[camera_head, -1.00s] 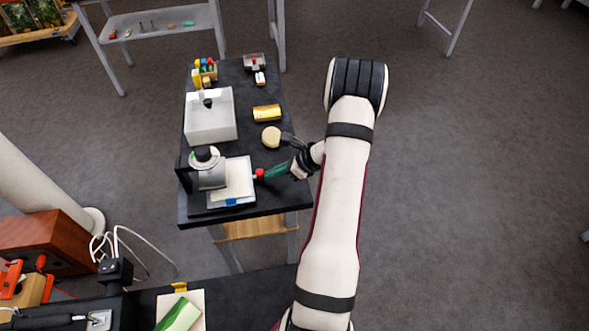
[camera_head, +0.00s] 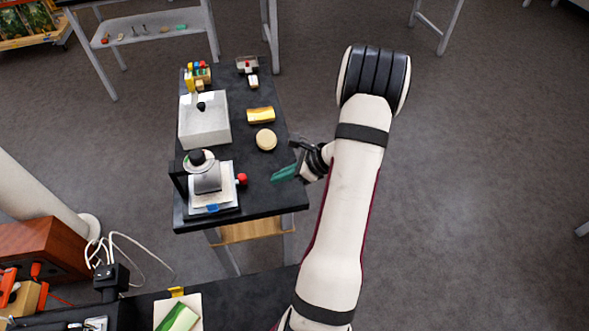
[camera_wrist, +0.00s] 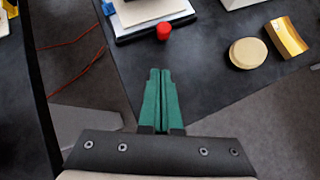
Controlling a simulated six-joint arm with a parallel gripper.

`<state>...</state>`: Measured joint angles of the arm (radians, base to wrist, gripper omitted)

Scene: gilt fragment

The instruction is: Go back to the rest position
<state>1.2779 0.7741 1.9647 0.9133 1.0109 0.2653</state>
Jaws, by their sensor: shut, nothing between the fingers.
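My gripper (camera_head: 284,173) has green fingers and hangs over the right edge of the black table (camera_head: 262,200). In the wrist view the two fingers (camera_wrist: 160,75) lie side by side, shut, with nothing between them. The red knob also shows in the wrist view (camera_wrist: 164,31), beyond the fingertips.
A round tan disc (camera_head: 266,139) and a gilt piece (camera_head: 260,115) lie on the table beyond my gripper. A white box (camera_head: 204,121) and a holder of coloured items (camera_head: 197,75) stand farther back. Open floor (camera_head: 470,200) lies to the right of my arm.

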